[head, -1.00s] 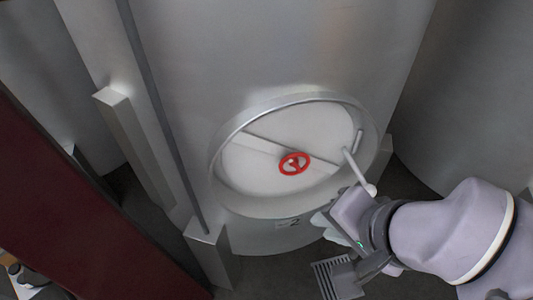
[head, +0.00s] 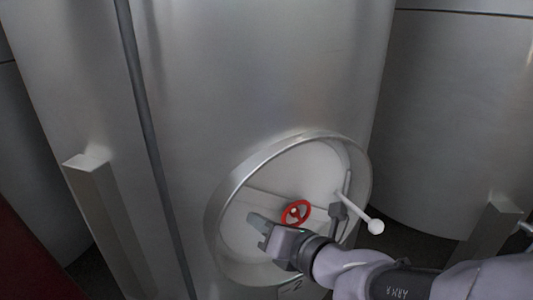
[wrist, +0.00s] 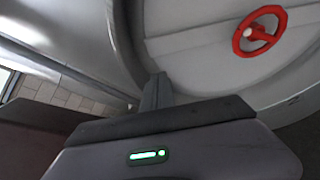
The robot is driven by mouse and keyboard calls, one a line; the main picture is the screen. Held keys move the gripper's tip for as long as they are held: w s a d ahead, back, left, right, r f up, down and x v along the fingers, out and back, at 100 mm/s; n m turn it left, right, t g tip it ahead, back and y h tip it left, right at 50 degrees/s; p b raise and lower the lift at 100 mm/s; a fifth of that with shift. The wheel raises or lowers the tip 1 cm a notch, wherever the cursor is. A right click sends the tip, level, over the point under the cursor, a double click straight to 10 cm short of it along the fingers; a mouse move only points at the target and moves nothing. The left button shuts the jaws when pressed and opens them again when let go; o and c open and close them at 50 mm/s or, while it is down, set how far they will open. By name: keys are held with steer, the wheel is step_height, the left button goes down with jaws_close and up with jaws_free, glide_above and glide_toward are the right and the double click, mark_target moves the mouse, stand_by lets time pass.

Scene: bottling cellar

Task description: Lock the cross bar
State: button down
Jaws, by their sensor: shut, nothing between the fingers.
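The cross bar (head: 268,200) is a pale band running across the round white door (head: 316,165) at the foot of a steel tank, and it also shows in the wrist view (wrist: 196,38). A red handwheel (head: 296,213) sits at its middle and shows in the wrist view (wrist: 259,31). A white lever with a ball end (head: 359,213) sticks out from the bar's right end. My gripper (head: 258,222) is shut and empty, in front of the door just left of the handwheel. In the wrist view its fingers (wrist: 157,90) point at the door, apart from the wheel. My gripper hides part of the bar.
A raised metal rim (head: 222,201) surrounds the door. A square steel post (head: 100,205) stands to the left and another post (head: 492,228) to the right. More tanks (head: 455,125) stand behind. A tiled floor patch (wrist: 62,95) shows at left in the wrist view.

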steer(key=p+x, duration=0.4)
steer(key=x, duration=0.6)
steer(key=shift+p, duration=0.35)
steer(key=shift+r, duration=0.15)
steer(key=shift+w+d+r+m+t+y+p, duration=0.1)
steer(key=shift+w+d+r+m+y+p, duration=0.55)
steer(key=shift+w+d+r+m+p, duration=1.65)
steer(key=shift+w+d+r+m+t+y+p, duration=0.15)
steer(key=shift+d+r+m+y+p, duration=0.7)
steer(key=shift+d+p, duration=1.95)
steer(key=shift+w+d+r+m+t+y+p, duration=0.1)
steer(key=shift+w+d+r+m+y+p, duration=0.4)
steer(key=shift+w+d+r+m+p, duration=2.2)
